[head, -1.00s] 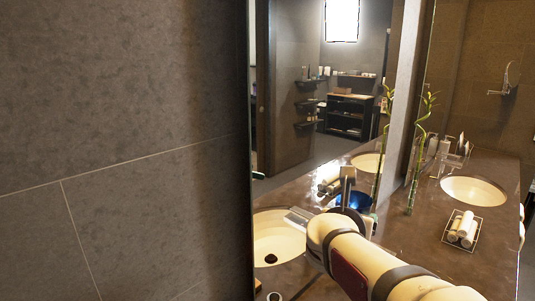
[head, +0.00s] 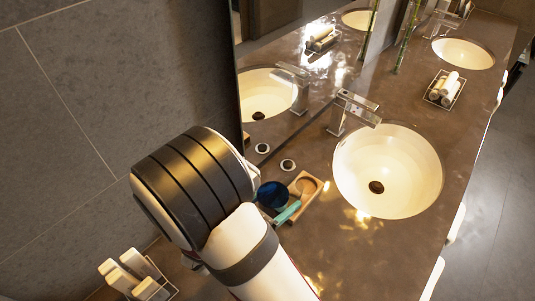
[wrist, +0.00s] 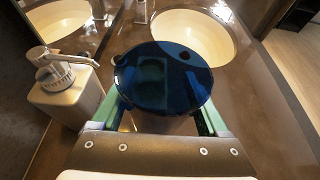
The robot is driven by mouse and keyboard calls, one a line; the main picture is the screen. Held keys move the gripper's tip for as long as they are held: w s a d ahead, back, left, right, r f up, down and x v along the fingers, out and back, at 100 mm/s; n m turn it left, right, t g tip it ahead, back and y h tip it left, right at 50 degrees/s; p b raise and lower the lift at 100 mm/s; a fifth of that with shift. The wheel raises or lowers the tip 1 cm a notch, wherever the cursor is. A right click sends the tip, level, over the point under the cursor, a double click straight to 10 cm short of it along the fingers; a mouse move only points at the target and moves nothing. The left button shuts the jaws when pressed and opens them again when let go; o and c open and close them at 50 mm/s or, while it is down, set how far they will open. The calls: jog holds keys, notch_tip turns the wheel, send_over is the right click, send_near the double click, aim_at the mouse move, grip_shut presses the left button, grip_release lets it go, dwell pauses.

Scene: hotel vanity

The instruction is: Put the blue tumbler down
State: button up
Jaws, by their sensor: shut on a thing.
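The blue tumbler (wrist: 160,78) fills the middle of the wrist view, its dark, glossy round top facing the camera. My gripper (wrist: 160,113) is shut on it, with a green finger on each side. In the head view the tumbler (head: 272,194) shows as a dark blue round shape beside my arm, left of the basin. A teal piece at its lower right looks like a finger of my gripper. The tumbler's base is hidden, so I cannot tell whether it touches the counter.
A soap dispenser (wrist: 66,88) stands close left of the tumbler. A small wooden tray (head: 318,182) lies right of the tumbler. The round basin (head: 420,150) and faucet (head: 340,112) are beyond. Rolled towels (head: 447,88) lie farther back. Brown counter (head: 370,255) in front is clear.

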jog(key=f, duration=1)
jog(key=shift+s+f, duration=0.2)
jog(key=shift+f, duration=0.15)
jog(key=o, duration=1.6)
jog(key=shift+c, duration=0.2)
jog(key=v, duration=1.2)
jog(key=s+d+r+m+g+h, duration=0.1)
jog(key=s+d+r+m+g, duration=0.1)
jog(key=d+r+m+g, duration=0.65)
jog(key=s+d+r+m+g+y, duration=0.4)
jog(key=s+m, duration=0.4)
jog(key=m, duration=0.6)
jog(key=s+a+r+m+t+y, duration=0.1)
jog(key=m+y, duration=0.1)
jog(key=m, duration=0.1)
jog(key=s+a+r+m+y, duration=0.1)
jog(key=m+y, duration=0.2)
jog(key=m, duration=0.1)
jog(key=s+a+r+m+t+y, duration=0.1)
jog(key=m+y, duration=0.2)
jog(key=shift+s+a+t, duration=0.25)
jog(key=shift+s+t, duration=0.05)
jog(key=shift+t, duration=0.05)
